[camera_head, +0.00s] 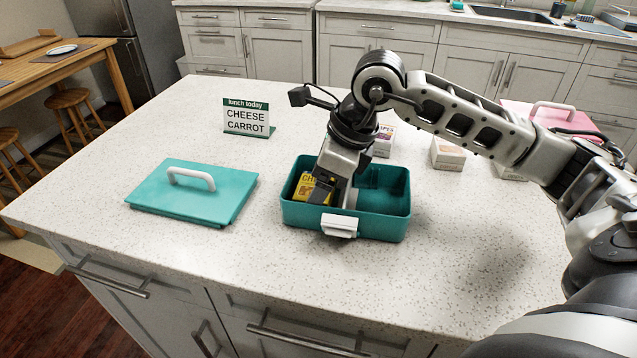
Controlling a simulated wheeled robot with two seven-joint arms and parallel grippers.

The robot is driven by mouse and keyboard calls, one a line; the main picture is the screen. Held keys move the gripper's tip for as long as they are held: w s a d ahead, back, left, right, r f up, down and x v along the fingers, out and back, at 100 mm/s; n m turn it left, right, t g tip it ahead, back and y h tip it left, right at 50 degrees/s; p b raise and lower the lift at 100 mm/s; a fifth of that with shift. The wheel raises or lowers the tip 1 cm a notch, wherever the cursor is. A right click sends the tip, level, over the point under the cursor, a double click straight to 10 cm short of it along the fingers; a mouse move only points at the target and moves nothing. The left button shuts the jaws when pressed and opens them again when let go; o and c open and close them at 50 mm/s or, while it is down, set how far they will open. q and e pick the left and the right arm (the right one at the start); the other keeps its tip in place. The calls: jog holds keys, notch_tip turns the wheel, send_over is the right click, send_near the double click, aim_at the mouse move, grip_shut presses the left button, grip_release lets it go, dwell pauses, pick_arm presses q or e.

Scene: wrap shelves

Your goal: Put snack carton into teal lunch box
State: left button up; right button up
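The teal lunch box (388,228) stands open on the counter, with a white latch on its front. A yellow snack carton (302,186) with lettering starting "CH" is inside its left part, partly hidden by my gripper. My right gripper (334,194) reaches down into the lunch box from the right, its fingers at the carton's right side. I cannot tell whether the fingers grip the carton. The teal lid (190,208) with a white handle lies flat to the left. My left gripper is not in view.
A sign (246,118) reading "lunch today, CHEESE, CARROT" stands behind the lid. Small cartons (384,141) (447,154) stand behind and right of the box, partly behind my arm. A pink lid or box (520,112) with a white handle is farther right. The front counter is clear.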

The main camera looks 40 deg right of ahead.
jog(key=v, duration=1.1)
jog(key=shift+r, duration=0.3)
jog(key=shift+s+d, duration=0.1)
jog(key=shift+s, duration=0.05)
